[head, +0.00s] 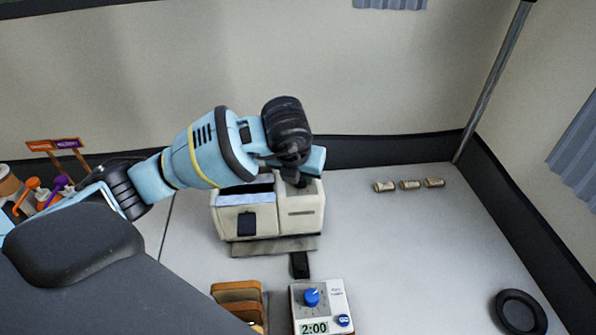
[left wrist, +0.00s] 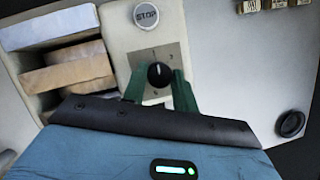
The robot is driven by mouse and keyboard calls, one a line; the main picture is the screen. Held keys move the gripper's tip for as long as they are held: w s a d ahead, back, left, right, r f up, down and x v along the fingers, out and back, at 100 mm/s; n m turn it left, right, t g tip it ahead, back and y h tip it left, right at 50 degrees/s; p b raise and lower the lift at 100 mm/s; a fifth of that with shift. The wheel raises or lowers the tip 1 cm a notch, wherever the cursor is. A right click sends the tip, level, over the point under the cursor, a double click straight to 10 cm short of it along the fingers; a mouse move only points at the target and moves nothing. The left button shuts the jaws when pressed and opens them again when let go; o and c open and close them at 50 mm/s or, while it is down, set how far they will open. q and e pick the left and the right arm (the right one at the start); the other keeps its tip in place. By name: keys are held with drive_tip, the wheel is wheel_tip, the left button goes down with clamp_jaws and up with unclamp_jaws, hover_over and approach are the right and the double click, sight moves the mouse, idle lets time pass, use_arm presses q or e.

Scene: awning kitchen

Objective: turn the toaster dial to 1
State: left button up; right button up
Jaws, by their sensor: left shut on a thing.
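The cream toaster (head: 305,215) stands on the counter in the head view, below my left gripper (head: 297,180). In the left wrist view its panel (left wrist: 142,32) shows a round STOP button (left wrist: 146,15) and a black dial (left wrist: 160,75) with a white pointer line. The pointer looks close to upright; the scale marks around it are too small to read. The green fingers of my left gripper (left wrist: 160,88) are shut on the dial, one on each side. In the head view the gripper hides the dial. My right gripper is not in view.
A timer (head: 338,297) with a blue knob, reading 2:00, and brown bread-like slices (head: 237,291) stand in front of the toaster. Several small corks (head: 410,184) lie at the back right. A black ring (head: 520,311) lies at the front right. Counter between is clear.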

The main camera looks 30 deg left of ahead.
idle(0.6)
use_arm(q)
drive_tip(key=o, duration=1)
drive_tip(key=shift+p+v, duration=0.3)
drive_tip(key=shift+v, duration=3.6)
drive_tip(key=shift+d, duration=0.1)
